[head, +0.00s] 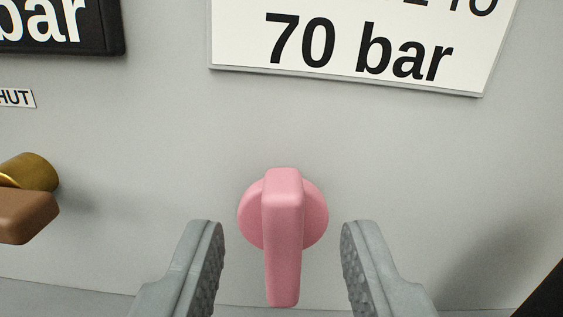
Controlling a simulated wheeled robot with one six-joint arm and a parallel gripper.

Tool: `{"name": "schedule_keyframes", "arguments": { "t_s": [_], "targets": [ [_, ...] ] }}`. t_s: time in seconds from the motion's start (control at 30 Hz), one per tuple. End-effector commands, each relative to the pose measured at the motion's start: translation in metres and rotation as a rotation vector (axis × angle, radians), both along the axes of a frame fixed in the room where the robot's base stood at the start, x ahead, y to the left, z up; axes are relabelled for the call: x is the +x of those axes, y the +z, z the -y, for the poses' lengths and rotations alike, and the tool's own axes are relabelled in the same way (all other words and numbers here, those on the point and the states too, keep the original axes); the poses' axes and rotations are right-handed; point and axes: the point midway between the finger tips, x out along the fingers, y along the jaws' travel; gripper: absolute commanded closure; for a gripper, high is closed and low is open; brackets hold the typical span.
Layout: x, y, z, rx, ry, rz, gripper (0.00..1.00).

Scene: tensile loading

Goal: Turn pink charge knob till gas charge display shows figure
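The pink charge knob (283,235) sticks out from a grey panel, low in the middle of the head view. Its bar handle stands upright in the picture, over a round pink base. My gripper (283,245) is open, with one grey finger on each side of the knob and a gap on both sides. Neither finger touches the knob in this view. A black display (60,52) at the top left shows the end of a reading, "bar"; its figure is cut off by the frame.
A white sign (345,75) above the knob reads "70 bar", with its upper line cut off. At the left, a brass fitting with a brown handle (22,214) sits below a small label ending in "HUT" (16,98). The panel around the knob is bare.

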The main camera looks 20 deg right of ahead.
Motion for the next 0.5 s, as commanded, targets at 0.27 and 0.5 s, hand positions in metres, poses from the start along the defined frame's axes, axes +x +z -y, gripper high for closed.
{"name": "schedule_keyframes", "arguments": {
  "t_s": [0.27, 0.5],
  "targets": [
    [0.037, 0.000, 0.009, 0.001, 0.001, 0.000, 0.62],
    [0.048, 0.000, 0.012, -0.001, 0.000, 0.000, 0.62]
  ]
}}
